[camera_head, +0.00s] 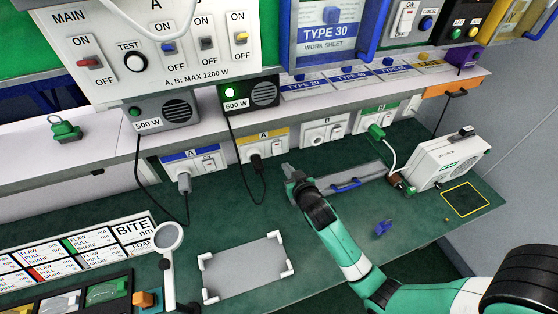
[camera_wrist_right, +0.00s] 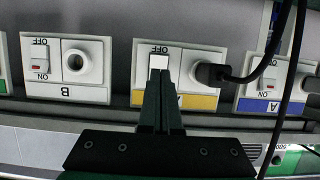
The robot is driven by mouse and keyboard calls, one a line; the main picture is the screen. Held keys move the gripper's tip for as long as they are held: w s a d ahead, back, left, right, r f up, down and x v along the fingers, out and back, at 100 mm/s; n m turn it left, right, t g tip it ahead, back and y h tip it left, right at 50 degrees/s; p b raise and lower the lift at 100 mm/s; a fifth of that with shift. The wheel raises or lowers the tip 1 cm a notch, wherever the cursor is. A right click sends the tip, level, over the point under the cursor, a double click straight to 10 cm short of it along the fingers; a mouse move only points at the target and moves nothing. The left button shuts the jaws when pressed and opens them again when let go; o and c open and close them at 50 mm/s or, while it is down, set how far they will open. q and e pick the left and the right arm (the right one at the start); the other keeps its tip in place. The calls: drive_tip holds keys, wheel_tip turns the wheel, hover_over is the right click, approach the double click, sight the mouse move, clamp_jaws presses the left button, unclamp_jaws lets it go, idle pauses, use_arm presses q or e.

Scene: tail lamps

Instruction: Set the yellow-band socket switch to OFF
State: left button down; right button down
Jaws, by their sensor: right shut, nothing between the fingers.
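The yellow-band socket (camera_head: 263,146) is on the low wall panel at the back of the bench, with a dark plug in its outlet. In the right wrist view the socket (camera_wrist_right: 207,98) appears upside down; its white switch (camera_wrist_right: 159,62) shows beneath the OFF label. My right gripper (camera_head: 289,171) is in front of this socket, a little below its switch in the head view. In the wrist view its shut, empty fingers (camera_wrist_right: 159,80) overlap the lower part of the switch and hide its ON side. Contact and switch position cannot be told. My left gripper is not in view.
The black plug (camera_wrist_right: 207,74) and its cable are close beside my fingers. The blue-band socket (camera_head: 194,162) and B socket (camera_head: 324,131) flank the yellow one. A grey tray with a blue handle (camera_head: 346,184) lies right of the gripper. Bench in front is mostly clear.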

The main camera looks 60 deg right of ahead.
sight(277, 148)
drive_tip(key=b+x, duration=0.1)
drive_tip(key=x, duration=0.6)
drive_tip(key=shift+w, duration=0.25)
drive_tip(key=shift+d+f+b, duration=0.1)
drive_tip(key=shift+f+b, duration=0.05)
drive_tip(key=shift+b, duration=0.2)
drive_tip(key=t+h+b, duration=0.1)
drive_tip(key=b, duration=0.5)
drive_tip(key=f+t+h+b, duration=0.1)
drive_tip(key=b, duration=0.5)
drive_tip(key=d+f+t+h+b, duration=0.1)
drive_tip(key=b, duration=0.5)
drive_tip(key=shift+w+f+t, duration=0.15)
drive_tip(key=shift+w+t, duration=0.15)
drive_tip(key=shift+w, duration=0.05)
drive_tip(key=shift+a, duration=0.15)
